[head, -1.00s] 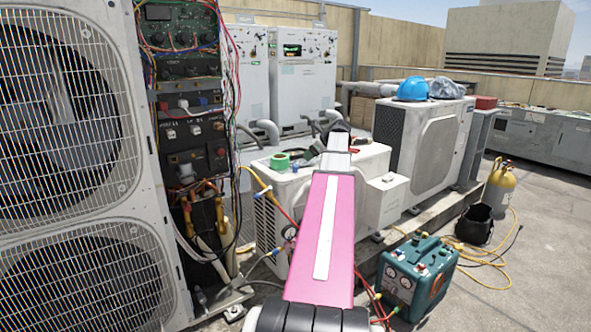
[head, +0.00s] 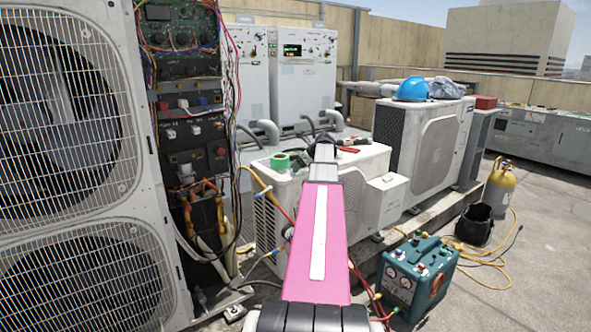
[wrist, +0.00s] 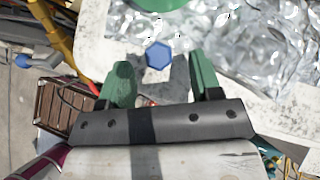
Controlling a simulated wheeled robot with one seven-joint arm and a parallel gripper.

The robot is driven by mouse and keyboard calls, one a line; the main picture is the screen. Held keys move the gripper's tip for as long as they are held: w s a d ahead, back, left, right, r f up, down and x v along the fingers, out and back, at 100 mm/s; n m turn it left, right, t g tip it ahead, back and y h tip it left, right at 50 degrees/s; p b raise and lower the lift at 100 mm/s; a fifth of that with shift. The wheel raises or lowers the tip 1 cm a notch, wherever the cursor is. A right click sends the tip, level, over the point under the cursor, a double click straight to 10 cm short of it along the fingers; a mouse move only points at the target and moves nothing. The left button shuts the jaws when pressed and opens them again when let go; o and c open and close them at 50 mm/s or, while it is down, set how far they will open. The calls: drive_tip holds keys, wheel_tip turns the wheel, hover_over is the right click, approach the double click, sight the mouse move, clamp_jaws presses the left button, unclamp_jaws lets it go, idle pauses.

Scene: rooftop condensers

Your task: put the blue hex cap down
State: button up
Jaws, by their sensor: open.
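The blue hex cap (wrist: 158,56) shows in the wrist view as a small blue hexagon, face up, over the pale top of the low white condenser (head: 370,165). My gripper (wrist: 161,70) is open, with one green finger on each side of the cap near the fingertips and a clear gap to both. Whether the cap rests fully on the surface is hard to tell. In the head view my gripper (head: 325,150) is over the condenser top, and the cap cannot be made out there.
A green tape roll (head: 280,161) lies on the condenser top, left of my gripper; its edge shows in the wrist view (wrist: 160,3). Shiny crumpled foil-like material (wrist: 240,40) lies beside the cap. A tool (head: 353,141) lies behind. A tall open electrical panel (head: 190,120) stands at left.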

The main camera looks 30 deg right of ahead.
drive_tip(key=shift+x, duration=0.8)
drive_tip(key=c, duration=1)
drive_tip(key=shift+r, duration=0.1)
drive_tip(key=shift+c, duration=0.3)
